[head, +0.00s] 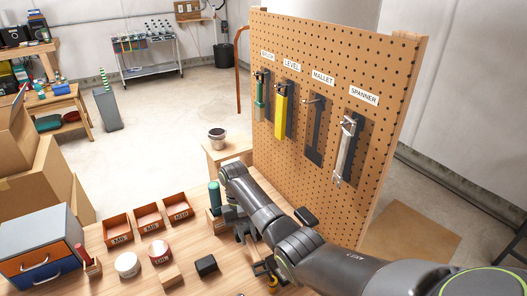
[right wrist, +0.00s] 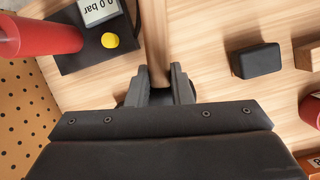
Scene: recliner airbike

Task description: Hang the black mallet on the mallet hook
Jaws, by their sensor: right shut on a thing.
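My right gripper (head: 246,234) is low over the workbench, shut on the wooden handle (right wrist: 156,35) of the black mallet. In the right wrist view both fingers (right wrist: 158,85) press on the handle, which runs up out of the picture. The mallet hook (head: 313,100) is on the pegboard under the MALLET label (head: 322,77), over a dark mallet outline (head: 314,135), and is empty. My left gripper is not in view.
The pegboard (head: 280,170) also holds a yellow level (head: 280,115), a spanner (head: 346,145) and a green-handled tool (head: 260,100). A black block (head: 206,265), red bins (head: 148,216) and a gauge (right wrist: 100,12) lie on the bench. A red cylinder (right wrist: 40,36) is near the gripper.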

